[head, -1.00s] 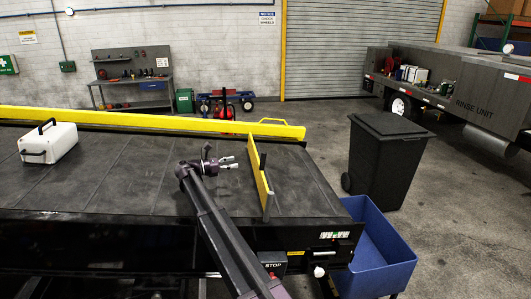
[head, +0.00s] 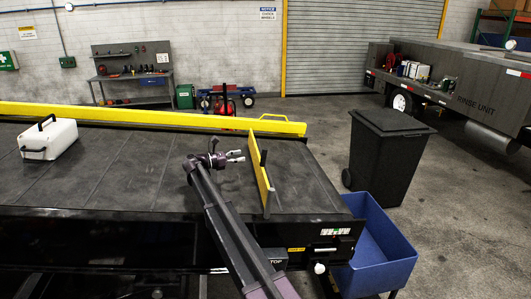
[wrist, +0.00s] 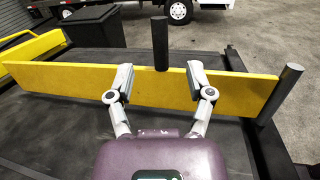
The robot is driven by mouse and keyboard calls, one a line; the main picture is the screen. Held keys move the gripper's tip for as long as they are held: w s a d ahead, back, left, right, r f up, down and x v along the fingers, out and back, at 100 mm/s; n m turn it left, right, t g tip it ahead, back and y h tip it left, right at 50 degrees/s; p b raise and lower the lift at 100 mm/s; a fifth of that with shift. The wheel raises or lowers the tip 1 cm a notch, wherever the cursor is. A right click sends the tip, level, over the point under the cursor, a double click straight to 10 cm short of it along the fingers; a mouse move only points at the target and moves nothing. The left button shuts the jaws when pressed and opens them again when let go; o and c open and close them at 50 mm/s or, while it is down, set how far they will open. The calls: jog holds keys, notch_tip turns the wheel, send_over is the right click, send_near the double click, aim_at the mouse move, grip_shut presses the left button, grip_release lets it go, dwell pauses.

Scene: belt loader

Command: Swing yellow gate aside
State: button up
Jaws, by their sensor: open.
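The yellow gate (head: 260,170) stands across the belt near its right end in the head view. In the wrist view the gate (wrist: 150,87) runs across the picture, with a dark upright handle post (wrist: 160,43) near its middle and a dark end post (wrist: 281,92) at the right. My gripper (head: 237,156) is just left of the gate in the head view. In the wrist view my gripper (wrist: 158,77) is open, its fingers apart on either side of the handle post's line. The post is not between closed fingers. Whether the fingertips touch the gate, I cannot tell.
A yellow rail (head: 150,117) runs along the belt's far side. A white case (head: 48,139) sits on the belt (head: 110,180) at the left. A blue bin (head: 378,250) and a black wheeled bin (head: 388,160) stand beyond the belt's right end.

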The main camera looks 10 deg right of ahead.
aim_at(264, 151)
jog(key=d, duration=0.3)
jog(key=w+d, duration=0.1)
jog(key=d, duration=0.3)
jog(key=w+d, duration=0.1)
jog(key=d, duration=0.2)
jog(key=shift+w+d, duration=0.1)
jog(key=shift+d, duration=0.3)
grip_shut()
